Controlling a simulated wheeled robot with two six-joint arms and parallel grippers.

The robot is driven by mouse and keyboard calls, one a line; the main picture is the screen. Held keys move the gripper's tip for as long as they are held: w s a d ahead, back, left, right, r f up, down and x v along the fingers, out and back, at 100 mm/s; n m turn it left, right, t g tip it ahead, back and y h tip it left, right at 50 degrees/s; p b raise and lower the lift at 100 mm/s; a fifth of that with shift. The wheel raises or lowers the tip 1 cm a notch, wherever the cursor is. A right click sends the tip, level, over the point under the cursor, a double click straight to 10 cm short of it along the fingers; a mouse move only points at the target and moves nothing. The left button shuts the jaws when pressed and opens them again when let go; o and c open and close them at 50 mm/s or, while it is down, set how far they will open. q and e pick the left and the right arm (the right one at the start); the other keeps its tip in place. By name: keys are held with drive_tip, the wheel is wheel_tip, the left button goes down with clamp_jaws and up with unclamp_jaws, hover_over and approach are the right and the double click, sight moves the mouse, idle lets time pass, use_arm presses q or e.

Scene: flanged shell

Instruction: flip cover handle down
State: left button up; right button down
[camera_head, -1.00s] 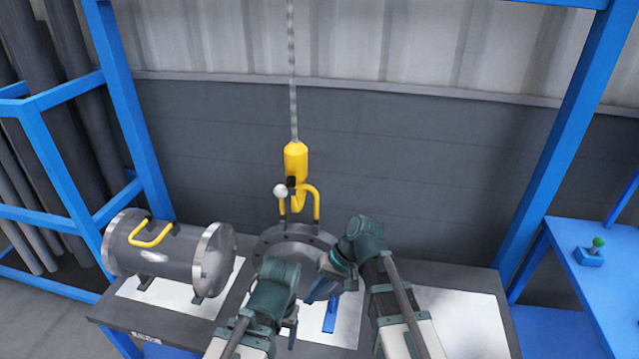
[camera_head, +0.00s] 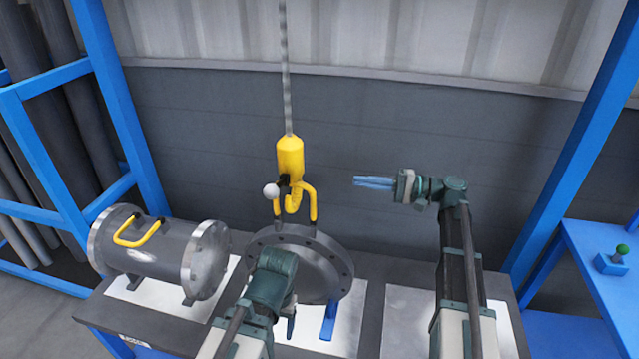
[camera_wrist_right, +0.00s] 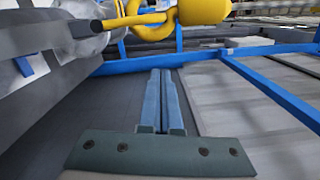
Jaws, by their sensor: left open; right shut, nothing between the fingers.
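The round grey cover (camera_head: 330,262) stands on the table, its flat face tilted up, with bolt holes around its rim. Its yellow handle (camera_head: 313,205) stands up at the top, with the yellow hook (camera_head: 290,160) at it; whether the hook bears on it I cannot tell. The handle also shows in the right wrist view (camera_wrist_right: 135,20). My left gripper (camera_head: 291,325) is low in front of the cover, its fingers mostly hidden by its wrist. My right gripper (camera_head: 358,182) is shut and empty, pointing left, in the air to the right of the handle.
The grey flanged shell (camera_head: 160,255) with its own yellow handle (camera_head: 138,235) lies at the left of the table. A chain (camera_head: 285,70) holds the hook from above. A blue side table (camera_head: 600,290) with a green-knobbed box (camera_head: 612,262) is at right. Blue posts flank the table.

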drive_tip(key=a, duration=1.1)
drive_tip(key=shift+r+p, duration=0.35)
drive_tip(key=shift+p, duration=0.05)
drive_tip(key=shift+s+a, duration=0.35)
drive_tip(key=shift+s, duration=0.1)
drive_tip(key=shift+s+a+r+n, duration=0.1)
drive_tip(key=shift+s+n, duration=0.3)
